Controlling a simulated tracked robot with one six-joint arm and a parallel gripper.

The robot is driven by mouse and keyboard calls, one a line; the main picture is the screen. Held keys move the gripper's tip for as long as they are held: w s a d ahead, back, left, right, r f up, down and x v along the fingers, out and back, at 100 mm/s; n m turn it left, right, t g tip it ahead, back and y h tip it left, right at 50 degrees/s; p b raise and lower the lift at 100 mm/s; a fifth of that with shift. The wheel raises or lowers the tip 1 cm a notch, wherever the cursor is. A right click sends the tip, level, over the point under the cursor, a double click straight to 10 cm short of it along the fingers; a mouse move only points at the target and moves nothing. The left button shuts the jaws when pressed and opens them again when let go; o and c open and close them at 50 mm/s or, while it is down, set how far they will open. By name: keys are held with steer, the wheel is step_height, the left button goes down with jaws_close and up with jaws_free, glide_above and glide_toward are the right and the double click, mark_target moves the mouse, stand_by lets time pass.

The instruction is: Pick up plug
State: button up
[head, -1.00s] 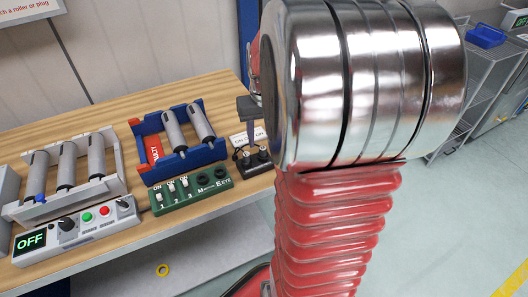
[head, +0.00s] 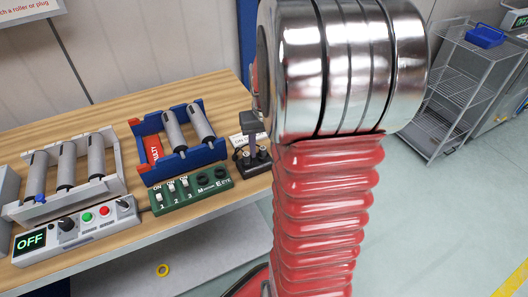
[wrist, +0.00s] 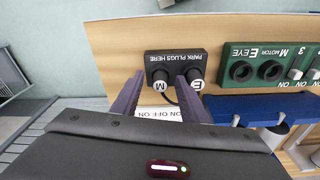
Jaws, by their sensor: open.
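Two black plugs with white round tops stand in a black holder (wrist: 176,61) marked "PARK PLUGS HERE" in the wrist view. One plug is lettered M (wrist: 160,85) and the other E (wrist: 197,84). The holder (head: 252,164) also shows in the head view, at the right end of the workbench. My gripper (wrist: 160,76) is open and close above the holder, its dark fingers to either side of the M plug. The E plug is just right of the right finger. Contact cannot be told. In the head view my gripper (head: 251,124) is partly hidden by my arm.
A green switch box (head: 193,190) with M and E sockets stands left of the holder. A blue tray (head: 183,162) holding grey rollers is behind it. A grey tray (head: 108,188) with rollers and a control box (head: 75,230) reading OFF are farther left.

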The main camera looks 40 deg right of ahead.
mark_target(263, 149)
steer(key=shift+c, duration=0.2)
jaws_close()
stand_by(0.3)
step_height(263, 149, up, 10)
stand_by(0.7)
stand_by(0.5)
